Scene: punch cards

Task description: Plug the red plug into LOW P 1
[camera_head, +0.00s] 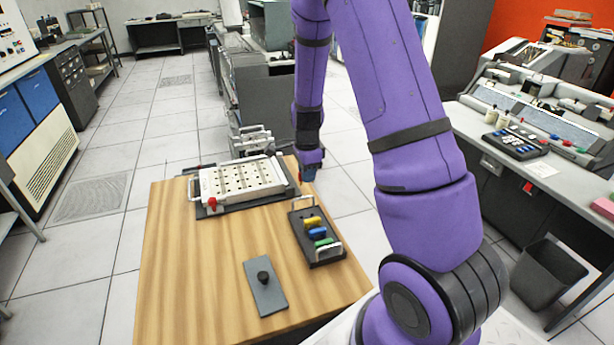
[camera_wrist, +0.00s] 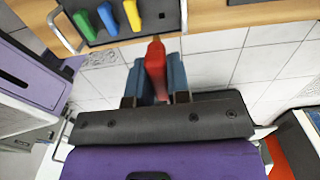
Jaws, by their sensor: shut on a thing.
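My gripper (camera_wrist: 155,85) is shut on the red plug (camera_wrist: 154,62) in the wrist view. The plug stands between the two blue-grey fingers, its tip pointing to the top of that picture. In the head view my gripper (camera_head: 309,172) is small and dark, off the right edge of the white socket board (camera_head: 245,182) and behind the plug rack. The board has rows of dark holes; its labels, LOW P 1 among them, are too small to read. A red knob or plug (camera_head: 212,203) sits at its near left corner.
A black rack (camera_head: 326,258) on the wooden table (camera_head: 185,270) holds yellow, blue and green plugs. It also shows in the wrist view (camera_wrist: 165,17). A grey plate with a black knob (camera_head: 264,277) lies in front. The table's left side is clear.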

